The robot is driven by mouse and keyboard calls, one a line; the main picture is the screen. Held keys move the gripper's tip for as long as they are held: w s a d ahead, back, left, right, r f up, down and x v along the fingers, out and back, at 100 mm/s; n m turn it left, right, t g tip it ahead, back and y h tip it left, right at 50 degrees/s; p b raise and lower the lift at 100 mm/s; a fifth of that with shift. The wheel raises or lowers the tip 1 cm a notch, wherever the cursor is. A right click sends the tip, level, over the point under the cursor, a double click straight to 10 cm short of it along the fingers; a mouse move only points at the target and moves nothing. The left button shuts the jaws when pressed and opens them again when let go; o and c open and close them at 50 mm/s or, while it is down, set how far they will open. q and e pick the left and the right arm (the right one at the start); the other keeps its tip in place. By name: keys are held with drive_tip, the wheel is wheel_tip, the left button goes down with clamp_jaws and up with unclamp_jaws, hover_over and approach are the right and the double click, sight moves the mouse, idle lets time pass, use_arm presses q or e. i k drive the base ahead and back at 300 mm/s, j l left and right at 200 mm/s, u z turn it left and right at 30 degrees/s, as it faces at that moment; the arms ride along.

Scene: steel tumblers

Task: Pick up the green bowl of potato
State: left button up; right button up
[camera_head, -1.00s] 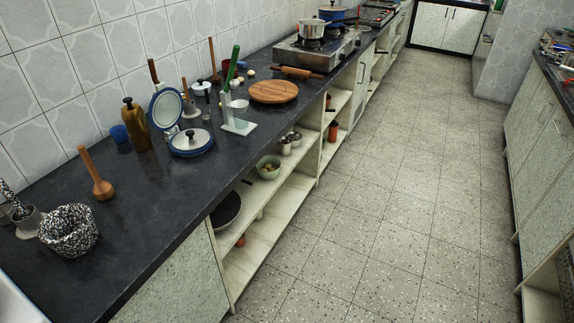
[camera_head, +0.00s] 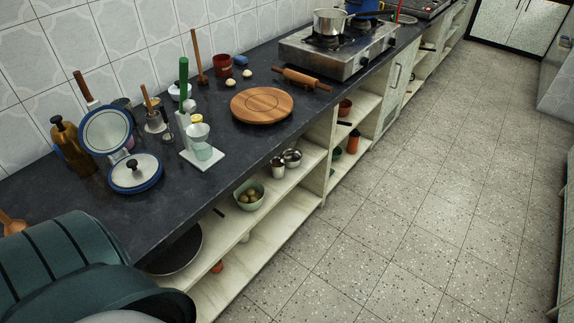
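The pale green bowl (camera_head: 249,195) stands upright on the upper open shelf under the counter, near the shelf's front edge. Several round brownish potatoes (camera_head: 249,196) lie in it. A dark teal object with black bands fills the lower left corner and looks like part of my own arm. Neither of my grippers shows in this view. No gripper is near the bowl.
Two steel tumblers (camera_head: 278,167) (camera_head: 291,158) stand right of the bowl on the same shelf (camera_head: 290,185). A dark pan (camera_head: 178,250) sits left of it. The dark counter (camera_head: 235,150) overhangs the shelf. The speckled floor (camera_head: 400,220) in front is clear.

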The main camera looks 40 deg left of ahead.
sight(249, 196)
drive_tip(key=i+u, duration=0.15)
drive_tip(key=i, duration=0.4)
drive_tip(key=i+l+u, duration=0.15)
drive_tip(key=i, duration=0.35)
drive_tip(key=i+l+u, duration=0.1)
drive_tip(key=i+u, duration=0.15)
drive_tip(key=u, duration=0.2)
drive_tip(key=i+l+u, duration=0.2)
drive_tip(key=u, duration=0.3)
drive_tip(key=i+l+u, duration=0.25)
drive_tip(key=u, duration=0.2)
drive_tip(key=i+l+u, duration=0.15)
drive_tip(key=l+u, duration=0.35)
drive_tip(key=i+l+u, duration=0.1)
drive_tip(key=l+u, duration=0.15)
drive_tip(key=u, duration=0.2)
drive_tip(key=l+u, duration=0.95)
drive_tip(key=k+j, duration=0.05)
drive_tip(key=j, duration=0.05)
